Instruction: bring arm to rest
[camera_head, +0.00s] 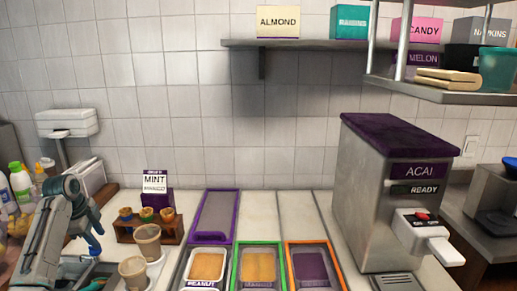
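My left arm comes in at the lower left, bent with its elbow raised. My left gripper (94,244) points down beside the wooden cone rack, left of two brown-filled cups (147,241) and (133,271). It is small and partly hidden by its own links, so I cannot tell whether its fingers are open or shut. No held thing can be made out at it. My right arm and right gripper are not in view.
A wooden rack (126,235) with cones stands behind the cups. Trays with purple, green (236,255) and orange (339,272) rims line the counter. The acai machine (365,205) stands right. Bottles (20,185) crowd the far left. Shelves (300,43) hang above.

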